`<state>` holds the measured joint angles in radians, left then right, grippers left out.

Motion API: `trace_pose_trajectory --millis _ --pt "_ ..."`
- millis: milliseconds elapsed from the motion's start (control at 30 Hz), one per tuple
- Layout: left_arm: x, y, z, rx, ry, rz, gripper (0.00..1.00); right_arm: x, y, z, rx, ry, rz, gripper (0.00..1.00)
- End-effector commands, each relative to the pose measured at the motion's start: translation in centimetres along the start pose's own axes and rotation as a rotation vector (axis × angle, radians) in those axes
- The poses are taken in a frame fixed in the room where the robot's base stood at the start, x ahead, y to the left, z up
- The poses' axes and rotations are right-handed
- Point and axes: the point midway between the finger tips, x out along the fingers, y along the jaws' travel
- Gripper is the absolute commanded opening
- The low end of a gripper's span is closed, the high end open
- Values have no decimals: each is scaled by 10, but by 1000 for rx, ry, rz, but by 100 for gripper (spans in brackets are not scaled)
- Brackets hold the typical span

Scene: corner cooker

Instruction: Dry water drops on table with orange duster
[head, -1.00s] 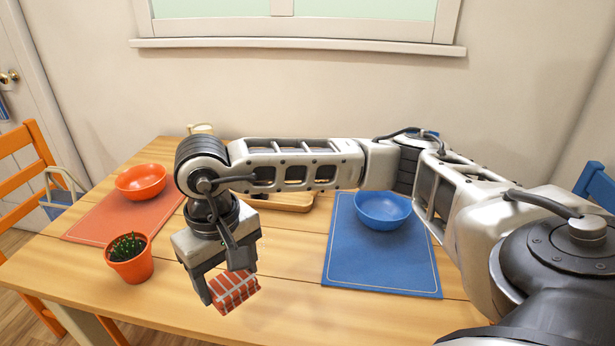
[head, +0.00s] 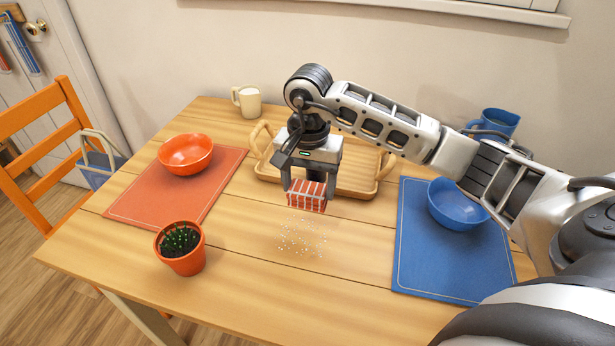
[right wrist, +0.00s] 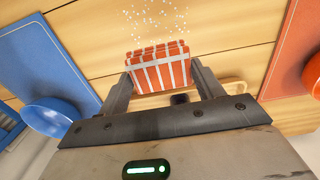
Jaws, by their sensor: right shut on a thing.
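The orange duster (head: 307,196), a block with white stripes, is held between the fingers of my right gripper (head: 306,188). The duster also shows between the fingertips in the right wrist view (right wrist: 158,67). The water drops (head: 302,238) are a patch of small pale specks on the wooden table (head: 340,285), just in front of the duster. They also show beyond the duster in the right wrist view (right wrist: 155,20). Whether the duster touches the table is hard to tell. My left gripper is not in view.
A wooden tray (head: 352,188) stands right behind my right gripper. An orange placemat (head: 130,205) with an orange bowl (head: 186,154) and a potted plant (head: 181,250) are left. A blue placemat (head: 425,262) with a blue bowl (head: 455,205) is right. Mugs stand at the back.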

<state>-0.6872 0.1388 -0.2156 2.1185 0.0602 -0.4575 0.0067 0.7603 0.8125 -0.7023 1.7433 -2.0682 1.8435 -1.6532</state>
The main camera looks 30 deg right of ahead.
Motion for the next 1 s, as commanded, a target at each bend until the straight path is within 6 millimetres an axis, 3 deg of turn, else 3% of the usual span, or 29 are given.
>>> trace_pose_trajectory --millis 367,933,1000 --pt "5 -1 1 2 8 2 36 2 0 0 1 2 0 41" --pt "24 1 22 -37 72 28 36 78 0 1 1 0 0 41" --pt "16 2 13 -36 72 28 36 68 0 12 -4 0 0 41"
